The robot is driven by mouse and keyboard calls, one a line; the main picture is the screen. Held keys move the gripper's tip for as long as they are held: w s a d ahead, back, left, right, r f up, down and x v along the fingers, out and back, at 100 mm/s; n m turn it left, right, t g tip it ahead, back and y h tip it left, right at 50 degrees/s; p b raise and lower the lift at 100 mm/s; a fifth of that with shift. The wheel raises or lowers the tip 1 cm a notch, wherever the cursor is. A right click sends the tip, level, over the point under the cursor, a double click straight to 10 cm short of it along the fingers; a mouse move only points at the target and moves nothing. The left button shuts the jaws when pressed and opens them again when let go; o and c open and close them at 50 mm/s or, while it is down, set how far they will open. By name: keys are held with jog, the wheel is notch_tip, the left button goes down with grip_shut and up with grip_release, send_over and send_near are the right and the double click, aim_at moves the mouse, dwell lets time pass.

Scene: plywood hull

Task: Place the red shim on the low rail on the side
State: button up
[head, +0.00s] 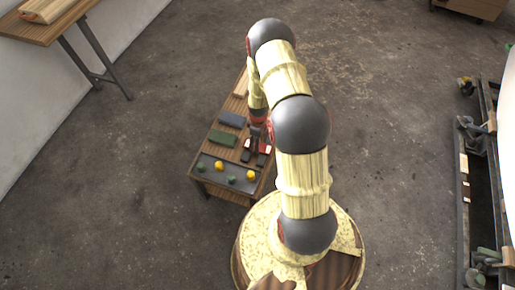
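My gripper (254,157) is low over the small wooden table, pointing down. Its two dark fingers look spread apart. A small red patch (263,145) shows right beside the fingers and may be the red shim; my gripper and arm partly cover it, and I cannot tell whether they touch. A long dark low rail (463,215) runs along the right side of the view, with some small pale pieces on it.
Open concrete floor lies between table and rail. A wooden bench (40,30) stands at upper left.

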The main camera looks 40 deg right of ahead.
jog(key=f, duration=0.1)
jog(key=f+b, duration=0.1)
jog(key=f, duration=0.1)
jog(key=f+b, duration=0.1)
jog(key=f, duration=0.1)
jog(key=shift+w+d+f, duration=0.15)
jog(key=shift+d+f, duration=0.05)
jog(key=shift+d, duration=0.15)
jog(key=shift+r, duration=0.1)
jog(key=c, duration=0.3)
jog(key=c, duration=1.1)
notch_tip(320, 180, up, 4)
jog(key=shift+f+p, duration=0.1)
jog(key=shift+p, duration=0.85)
jog(key=s+a+r+p, duration=0.1)
jog(key=s+r+p, duration=0.1)
jog(key=s+r, duration=0.2)
jog(key=s+a+r+p, duration=0.2)
jog(key=s+r, duration=0.3)
jog(key=s, duration=0.4)
jog(key=shift+s+a+p, duration=0.25)
jog(key=shift+a+p, duration=0.05)
jog(key=shift+p, duration=0.2)
